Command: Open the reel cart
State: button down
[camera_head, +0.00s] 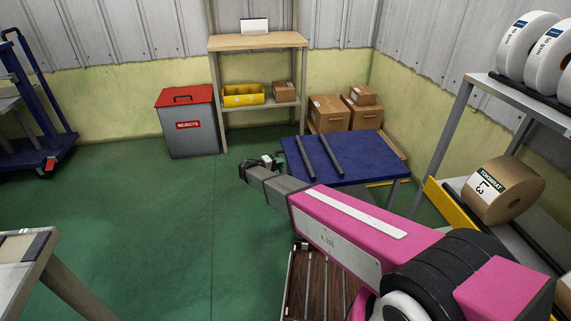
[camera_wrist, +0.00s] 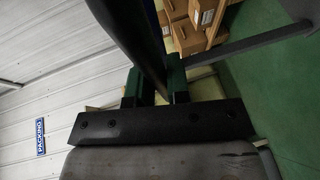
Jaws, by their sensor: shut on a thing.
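A low blue-topped table or cart (camera_head: 352,174) with two dark rods (camera_head: 323,156) lying across it stands right of centre in the head view. It may be the reel cart; I cannot tell for sure. My gripper (camera_head: 267,162) is beside its left edge. In the wrist view my gripper (camera_wrist: 156,86) is shut on a dark bar (camera_wrist: 134,42) that runs up between the green fingers. The bar appears to belong to the blue-topped piece, but the joint is hidden. In the head view my fingertips are small and the grip is unclear.
A grey bin with a red lid (camera_head: 188,125) stands behind left of my gripper. Cardboard boxes (camera_head: 328,114) sit behind the blue top. A rack at right holds a brown reel (camera_head: 505,188). A slatted wooden piece (camera_head: 312,285) lies below my arm.

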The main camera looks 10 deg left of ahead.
jog(key=shift+a, duration=0.1)
jog(key=c, duration=1.1)
grip_release()
jog(key=v, duration=1)
jog(key=shift+s+a, duration=0.3)
jog(key=shift+r, duration=0.1)
